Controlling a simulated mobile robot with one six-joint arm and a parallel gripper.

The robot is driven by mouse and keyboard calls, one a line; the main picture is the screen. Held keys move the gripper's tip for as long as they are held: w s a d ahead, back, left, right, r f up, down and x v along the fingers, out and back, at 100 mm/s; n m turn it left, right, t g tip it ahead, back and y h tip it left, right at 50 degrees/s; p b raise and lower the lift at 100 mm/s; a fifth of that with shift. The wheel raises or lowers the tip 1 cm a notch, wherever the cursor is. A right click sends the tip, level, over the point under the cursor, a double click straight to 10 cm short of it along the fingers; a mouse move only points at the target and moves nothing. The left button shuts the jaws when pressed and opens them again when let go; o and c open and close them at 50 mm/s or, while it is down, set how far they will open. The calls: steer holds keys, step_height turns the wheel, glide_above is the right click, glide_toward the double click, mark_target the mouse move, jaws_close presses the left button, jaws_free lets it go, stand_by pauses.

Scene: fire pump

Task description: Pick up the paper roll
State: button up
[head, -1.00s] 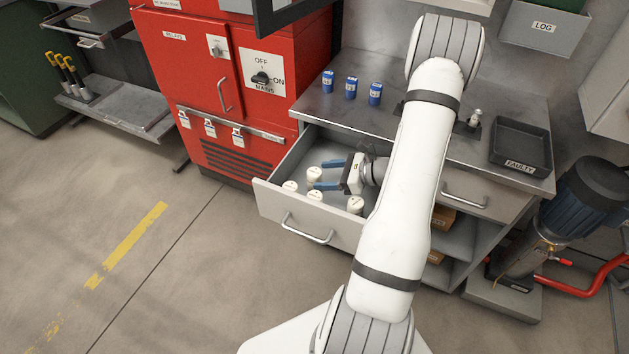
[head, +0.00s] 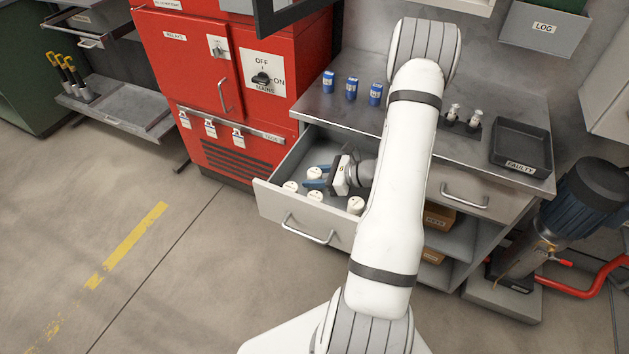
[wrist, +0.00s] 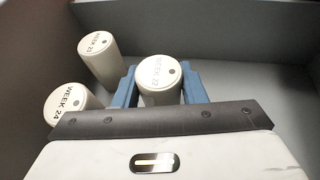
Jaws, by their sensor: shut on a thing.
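Several white paper rolls stand upright in the open drawer (head: 272,200). My gripper (head: 317,177) reaches low into the drawer, its blue fingers shut around one roll (head: 314,172). In the wrist view, this held roll (wrist: 158,78) sits between my two fingers (wrist: 160,92); its top label seems to read WEEK 22. The WEEK 23 roll (wrist: 99,55) stands up and left of it, and the WEEK 24 roll (wrist: 66,102) is to the left, partly hidden by my gripper. In the head view, another roll (head: 355,205) stands near the drawer's right front.
The counter above carries blue cartons (head: 351,88), a holder with two small silver-topped items (head: 463,118) and a black FAULTY tray (head: 521,147). A red cabinet (head: 215,80) stands beside the drawer on the left. In the wrist view, the drawer floor right of my gripper is clear.

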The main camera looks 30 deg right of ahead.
mark_target(314, 172)
steer(key=shift+c, duration=1.3)
step_height(314, 172, up, 10)
steer(key=shift+p, duration=0.45)
steer(key=shift+a, duration=0.1)
